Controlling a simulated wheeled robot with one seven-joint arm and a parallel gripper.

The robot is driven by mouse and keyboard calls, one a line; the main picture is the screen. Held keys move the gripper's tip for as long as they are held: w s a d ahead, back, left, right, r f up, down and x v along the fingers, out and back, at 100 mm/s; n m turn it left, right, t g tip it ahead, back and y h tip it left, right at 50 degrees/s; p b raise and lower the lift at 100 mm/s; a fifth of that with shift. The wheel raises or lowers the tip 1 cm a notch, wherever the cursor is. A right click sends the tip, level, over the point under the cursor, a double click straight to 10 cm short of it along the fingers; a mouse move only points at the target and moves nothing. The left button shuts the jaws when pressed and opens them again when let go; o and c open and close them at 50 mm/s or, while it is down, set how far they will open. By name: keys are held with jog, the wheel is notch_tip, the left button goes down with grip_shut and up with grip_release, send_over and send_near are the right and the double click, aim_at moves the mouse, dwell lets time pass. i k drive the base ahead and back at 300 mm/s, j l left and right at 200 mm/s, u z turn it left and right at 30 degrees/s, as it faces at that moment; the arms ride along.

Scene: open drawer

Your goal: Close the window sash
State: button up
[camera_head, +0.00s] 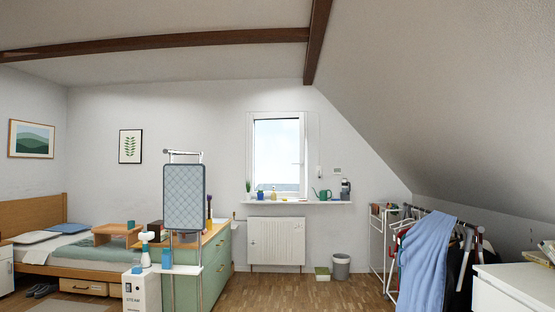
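The window (249,160) is in the far wall, in the middle of the view. Its white-framed sash (302,150) has a bright pane and a small handle on the right side. A dark strip shows along the left and top inner edge of the pane. At this distance I cannot tell how far the sash stands off its frame. My gripper is not in view.
A white sill (292,203) with plants, a green watering can (322,195) and small items runs below the window, over a radiator (276,241). A steamer stand (184,198) and green cabinet (215,268) stand left, a clothes rack (426,262) right. Wooden floor (300,291) lies clear between.

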aim_at(252, 119)
jog(key=i+z, duration=0.2)
jog(key=i, duration=5.15)
